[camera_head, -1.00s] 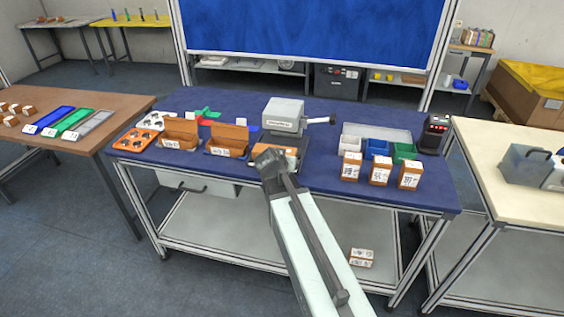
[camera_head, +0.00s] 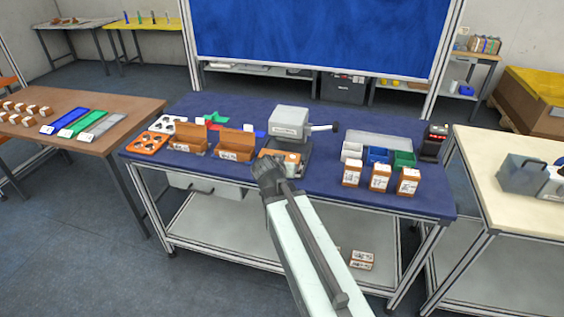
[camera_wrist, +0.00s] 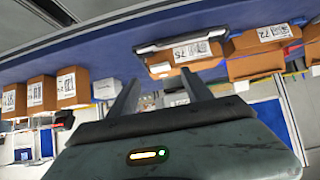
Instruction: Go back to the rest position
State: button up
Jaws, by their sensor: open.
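My gripper (camera_head: 268,172) is in front of the blue table's (camera_head: 335,185) front edge, at the end of my arm. In the wrist view my two fingers (camera_wrist: 160,84) are spread apart with nothing held between them. An orange box with a white label (camera_wrist: 186,55) lies beyond the fingertips, on the dark base of the grey machine (camera_head: 290,122). In the head view this box (camera_head: 291,157) shows just behind my gripper, apart from it as far as I can tell. My gripper hides part of the machine's base.
Open orange cartons (camera_head: 236,143) stand left of the machine. Several labelled boxes (camera_head: 380,178) stand near the table's right front edge, before small bins (camera_head: 403,158). A black device with red lights (camera_head: 433,142) is at the right end. The floor at left (camera_head: 90,240) is clear.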

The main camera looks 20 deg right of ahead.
jog(key=s+a+f+n+g+y, duration=0.2)
jog(key=s+a+f+n+g, duration=0.1)
jog(key=s, duration=0.6)
jog(key=s+a+f+n+g+y, duration=0.3)
jog(key=s+a+f+g, duration=0.1)
jog(key=s, duration=0.5)
notch_tip(320, 180, down, 2)
jog(key=shift+a+f+g+y, duration=0.2)
jog(key=shift+g+y, duration=0.1)
jog(key=shift+g, duration=0.6)
